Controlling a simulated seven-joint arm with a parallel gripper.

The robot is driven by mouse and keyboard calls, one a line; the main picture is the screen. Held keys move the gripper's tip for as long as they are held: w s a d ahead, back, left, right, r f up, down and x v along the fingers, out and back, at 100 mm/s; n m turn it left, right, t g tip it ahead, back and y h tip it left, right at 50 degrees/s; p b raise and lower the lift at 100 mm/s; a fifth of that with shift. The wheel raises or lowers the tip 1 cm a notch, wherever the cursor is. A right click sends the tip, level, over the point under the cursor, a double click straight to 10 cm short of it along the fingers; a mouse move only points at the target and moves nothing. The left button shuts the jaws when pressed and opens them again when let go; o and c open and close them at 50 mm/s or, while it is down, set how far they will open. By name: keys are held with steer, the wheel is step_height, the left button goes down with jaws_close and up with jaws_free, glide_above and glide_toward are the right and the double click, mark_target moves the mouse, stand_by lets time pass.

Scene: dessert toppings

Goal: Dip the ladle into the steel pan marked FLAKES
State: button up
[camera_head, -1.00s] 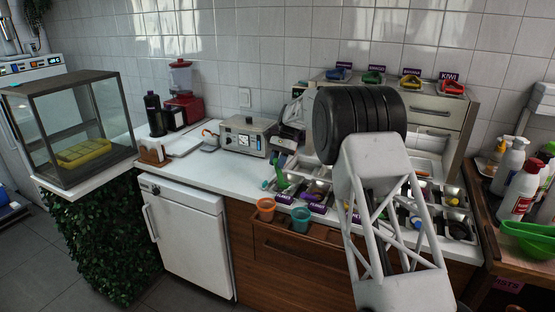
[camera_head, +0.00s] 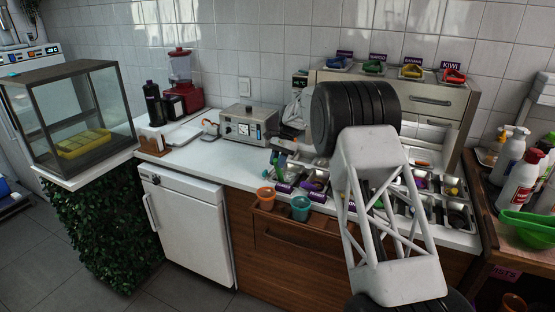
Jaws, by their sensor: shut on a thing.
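My gripper is not visible; my own arm's black joint and white links cover the middle of the topping station. Small steel pans (camera_head: 400,205) sit in rows in the counter, with purple tags along the front edge. One front tag (camera_head: 318,197) seems to read FLAKES, but it is too small to be sure. The pan behind that tag (camera_head: 312,183) has something purple in it or over it. I cannot make out the ladle clearly. A green, handle-like thing (camera_head: 280,165) stands at the left end of the pans; I cannot tell what it is.
An orange cup (camera_head: 265,198) and a teal cup (camera_head: 300,208) hang at the counter's front edge. A steel cabinet (camera_head: 440,100) with coloured scoops on top stands behind. Bottles (camera_head: 520,180) and a green bowl (camera_head: 530,228) are at right.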

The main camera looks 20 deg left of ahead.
steer(key=shift+w+d, duration=0.6)
steer(key=shift+w, duration=2.45)
steer(key=shift+s+a+f+t+h, duration=0.2)
steer(key=shift+s+f+t, duration=0.35)
steer(key=shift+s+t, duration=0.25)
steer(key=shift+s+a+f+t+h, duration=0.1)
steer(key=shift+s+f+t+h, duration=0.1)
steer(key=shift+s+f+t, duration=0.5)
steer(key=shift+s+a+f+t+h, duration=0.15)
steer(key=shift+s+f+t, duration=0.25)
steer(key=shift+s+t, duration=0.45)
steer(key=shift+r, duration=0.25)
steer(key=shift+t, duration=0.65)
steer(key=shift+s+a+r, duration=0.1)
steer(key=shift+s+r, duration=0.1)
steer(key=shift+r, duration=1.25)
steer(key=shift+s+r, duration=0.2)
steer(key=shift+r, duration=3.3)
